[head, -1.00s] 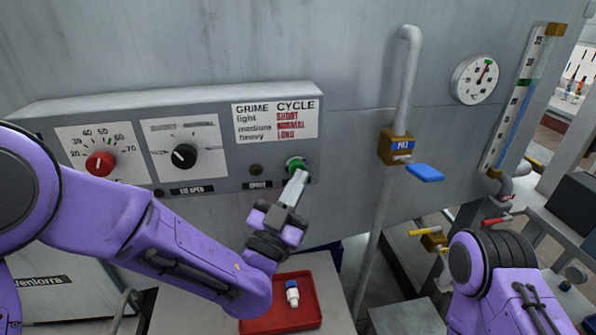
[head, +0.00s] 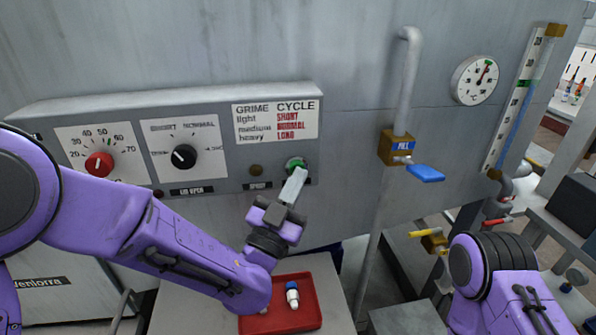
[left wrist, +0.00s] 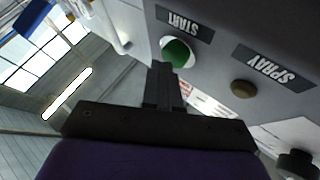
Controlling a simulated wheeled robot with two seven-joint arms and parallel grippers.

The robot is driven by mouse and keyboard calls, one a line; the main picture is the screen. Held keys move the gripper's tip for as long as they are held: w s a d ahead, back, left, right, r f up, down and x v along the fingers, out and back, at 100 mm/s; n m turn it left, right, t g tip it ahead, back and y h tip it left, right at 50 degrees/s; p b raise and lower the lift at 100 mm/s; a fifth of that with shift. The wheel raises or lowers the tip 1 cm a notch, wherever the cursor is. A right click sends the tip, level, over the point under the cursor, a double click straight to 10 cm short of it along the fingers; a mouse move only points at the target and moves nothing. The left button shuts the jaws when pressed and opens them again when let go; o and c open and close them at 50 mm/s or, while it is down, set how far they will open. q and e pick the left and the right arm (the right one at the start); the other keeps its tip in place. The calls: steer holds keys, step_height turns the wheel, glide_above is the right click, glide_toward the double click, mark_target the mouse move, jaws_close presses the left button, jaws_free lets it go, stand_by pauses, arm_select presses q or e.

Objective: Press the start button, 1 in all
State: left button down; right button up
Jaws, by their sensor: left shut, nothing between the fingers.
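The green start button (head: 296,164) sits at the lower right of the grey control panel (head: 220,183). In the left wrist view the green button (left wrist: 176,52) shows below its START label (left wrist: 183,21), which appears upside down. My left gripper (head: 298,174) is shut and empty, with its fingertips at the button's lower edge in the head view. In the left wrist view the fingertips (left wrist: 161,66) overlap the lower left of the button. I cannot tell whether they touch it. My right arm shows at the lower right, but its gripper is out of view.
The panel also holds a red knob (head: 99,163), a black knob (head: 184,157) and a brown spray button (head: 256,170). A pipe with a blue valve handle (head: 425,173) stands to the right. A red tray (head: 270,323) with a small bottle (head: 292,296) lies below.

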arm_select(q)
steer(key=shift+w, duration=0.15)
stand_by(0.5)
steer(key=shift+s+d+b, duration=0.15)
steer(key=shift+s+b, duration=0.35)
steer(key=shift+s, duration=0.35)
steer(key=shift+s+d+b, duration=0.25)
steer(key=shift+s+b, duration=0.2)
steer(key=shift+s, duration=0.8)
steer(key=shift+s+d+b, duration=0.25)
steer(key=shift+s+b, duration=0.2)
steer(key=shift+s, duration=0.75)
